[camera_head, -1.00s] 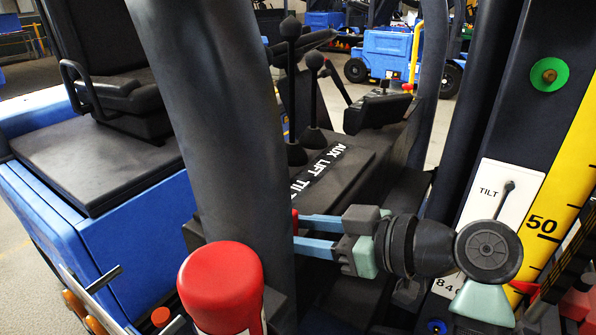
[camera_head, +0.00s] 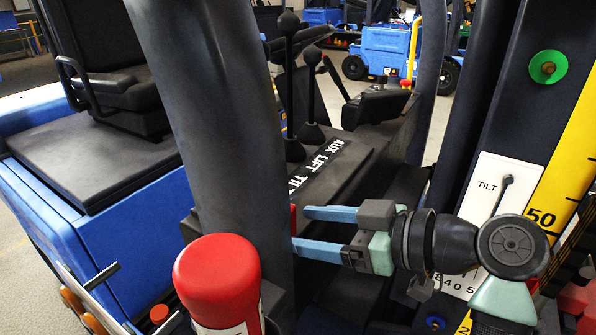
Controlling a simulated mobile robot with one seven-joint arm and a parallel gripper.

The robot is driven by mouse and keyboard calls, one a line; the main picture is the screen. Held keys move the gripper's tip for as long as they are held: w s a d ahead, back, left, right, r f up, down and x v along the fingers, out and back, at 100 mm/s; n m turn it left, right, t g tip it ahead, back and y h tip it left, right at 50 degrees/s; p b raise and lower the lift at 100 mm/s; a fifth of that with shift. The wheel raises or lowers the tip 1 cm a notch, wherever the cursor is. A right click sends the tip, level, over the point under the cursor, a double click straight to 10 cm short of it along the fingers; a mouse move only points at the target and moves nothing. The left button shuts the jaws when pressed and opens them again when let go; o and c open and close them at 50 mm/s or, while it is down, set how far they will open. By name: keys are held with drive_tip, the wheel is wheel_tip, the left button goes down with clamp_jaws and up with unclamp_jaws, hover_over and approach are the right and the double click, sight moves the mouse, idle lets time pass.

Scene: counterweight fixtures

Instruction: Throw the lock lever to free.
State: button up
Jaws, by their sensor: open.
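My gripper (camera_head: 300,230) has two light-blue fingers, spread apart and pointing left at the thick dark pillar (camera_head: 215,130). A small red piece (camera_head: 293,218) shows at the pillar's right edge, close to the fingertips. Most of it is hidden, and I cannot tell whether it is the lock lever or whether the fingers touch it. I see nothing held between the fingers. No lever marked lock or free can be read. Black knobbed levers (camera_head: 288,80) stand behind the pillar, by a panel (camera_head: 318,165) lettered AUX, LIFT, TILT.
A red-capped cylinder (camera_head: 218,275) stands in front of the pillar, below left of my gripper. A white TILT plate (camera_head: 488,190) and a yellow scale (camera_head: 562,165) are on the mast at right. A black seat (camera_head: 120,85) is at left. The pillar closes off the gripper's left side.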

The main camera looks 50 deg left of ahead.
drive_tip(key=b+v, duration=0.1)
drive_tip(key=v, duration=1)
drive_tip(key=shift+s, duration=0.1)
